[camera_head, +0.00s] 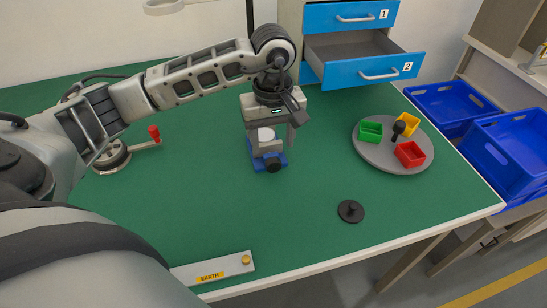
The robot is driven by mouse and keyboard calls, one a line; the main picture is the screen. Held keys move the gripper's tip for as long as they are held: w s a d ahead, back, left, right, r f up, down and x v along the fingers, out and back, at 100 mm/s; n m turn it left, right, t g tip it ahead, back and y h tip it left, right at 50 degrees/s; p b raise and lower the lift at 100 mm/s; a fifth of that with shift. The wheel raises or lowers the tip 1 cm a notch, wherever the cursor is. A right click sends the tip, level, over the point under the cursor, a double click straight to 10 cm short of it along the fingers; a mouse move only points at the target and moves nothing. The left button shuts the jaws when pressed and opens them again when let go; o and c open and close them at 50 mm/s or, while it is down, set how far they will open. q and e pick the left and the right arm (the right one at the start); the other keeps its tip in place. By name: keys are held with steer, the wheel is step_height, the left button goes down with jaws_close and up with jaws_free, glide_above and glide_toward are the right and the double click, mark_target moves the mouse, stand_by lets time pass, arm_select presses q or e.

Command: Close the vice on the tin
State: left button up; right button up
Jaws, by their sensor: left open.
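A small blue vice (257,162) with a black knob (273,166) at its front stands on the green table, centre of the head view. A pale round tin (265,132) shows at the vice, under my left gripper. The gripper and a grey block hide part of it, so I cannot tell whether the jaws touch it. My left gripper (272,143) points down from above. Its fingers are apart, one on each side of the tin and the back of the vice. I cannot tell whether they touch anything. My right gripper is not in view.
A grey turntable (385,160) with green, yellow and red bins is at right. A black disc (350,211) lies near the front edge, beside free table. An EARTH plate (215,269) is at front. A blue drawer (372,70) stands open at back. A red-handled crank (148,143) is at left.

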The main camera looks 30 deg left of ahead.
mark_target(273, 159)
arm_select(q)
step_height(273, 159, down, 7)
steer(key=shift+r, duration=0.1)
stand_by(0.3)
steer(key=c, duration=1)
